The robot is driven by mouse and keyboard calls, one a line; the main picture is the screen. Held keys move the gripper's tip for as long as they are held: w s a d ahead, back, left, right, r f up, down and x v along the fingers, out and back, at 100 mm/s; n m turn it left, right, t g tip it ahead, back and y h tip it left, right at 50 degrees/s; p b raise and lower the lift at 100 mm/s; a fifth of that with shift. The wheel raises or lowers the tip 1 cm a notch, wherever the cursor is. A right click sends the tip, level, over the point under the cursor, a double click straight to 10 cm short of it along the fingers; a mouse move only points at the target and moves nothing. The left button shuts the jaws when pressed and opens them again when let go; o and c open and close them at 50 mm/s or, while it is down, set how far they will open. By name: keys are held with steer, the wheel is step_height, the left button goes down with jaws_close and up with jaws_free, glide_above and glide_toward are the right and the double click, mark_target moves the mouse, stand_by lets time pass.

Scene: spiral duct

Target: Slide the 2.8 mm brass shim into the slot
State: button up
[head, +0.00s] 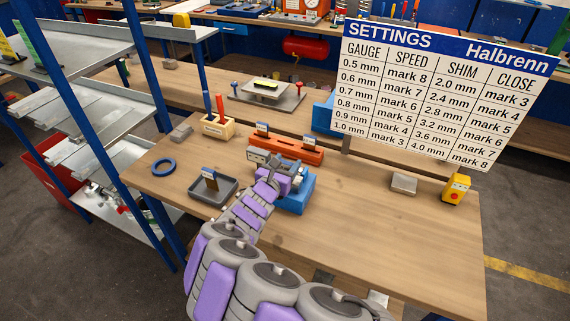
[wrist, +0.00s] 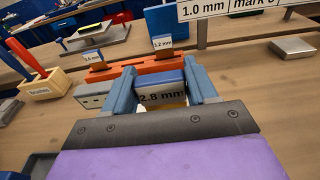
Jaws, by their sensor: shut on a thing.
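My gripper (wrist: 162,88) is shut on the brass shim (wrist: 174,106), whose white label (wrist: 160,96) reads 2.8 mm. The blue fingers stand on either side of it. In the head view my gripper (head: 272,178) is at the blue device (head: 297,193) with a grey top (head: 258,158), on the workbench. The shim's lower edge and the slot are hidden, so I cannot tell whether the shim is in the slot. An orange rack (head: 287,149) stands just behind, holding two labelled shims, one reading 3.2 mm (wrist: 162,43).
A dark tray (head: 228,192) holds another labelled brass piece. A blue ring (head: 163,167), a brush holder (head: 217,127), a grey block (head: 404,183) and a yellow button box (head: 456,189) stand around the bench. A settings board (head: 440,95) rises behind. The bench's right front is clear.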

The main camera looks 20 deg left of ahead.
steer(key=o, duration=1.2)
steer(key=shift+c, duration=0.2)
steer(key=s+a+r+p, duration=0.1)
steer(key=s+r+p, duration=0.1)
steer(key=s+p, duration=0.8)
steer(key=shift+s+a, duration=0.25)
steer(key=shift+s, duration=3.35)
steer(key=shift+r, duration=0.15)
